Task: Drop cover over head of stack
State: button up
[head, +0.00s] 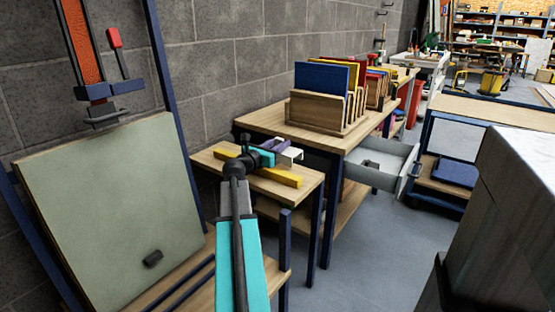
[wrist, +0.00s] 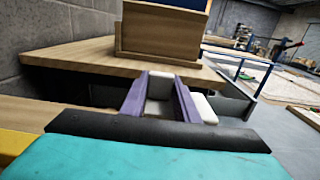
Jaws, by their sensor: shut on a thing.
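My gripper (head: 284,148) is at the end of my teal arm, above the small wooden table. In the wrist view its two purple fingers (wrist: 160,95) are shut on a pale grey-white piece, probably the cover (wrist: 160,86). In the head view this pale piece (head: 291,156) shows at the fingertips; its full shape is partly hidden by the fingers. A white part also shows right of the right finger in the wrist view (wrist: 203,108). I cannot make out a stack or its head for certain.
A yellow bar (head: 270,174) lies on the small table (head: 300,192) under my gripper. Behind it a higher table (head: 262,119) bears a wooden rack (head: 310,113) of coloured panels. An open grey drawer (head: 398,165) juts out right. A green-grey panel (head: 110,205) leans left.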

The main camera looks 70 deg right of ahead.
jog(key=shift+f, duration=0.1)
jog(key=shift+f+b, duration=0.85)
jog(key=shift+f, duration=1.6)
jog(key=shift+f, duration=0.1)
jog(key=o, duration=1.2)
jog(key=shift+c, duration=0.2)
jog(key=shift+a, duration=0.1)
jog(key=shift+w+a, duration=0.15)
jog(key=shift+a, duration=0.55)
jog(key=shift+p+v, duration=1.1)
jog(key=shift+v, duration=4.1)
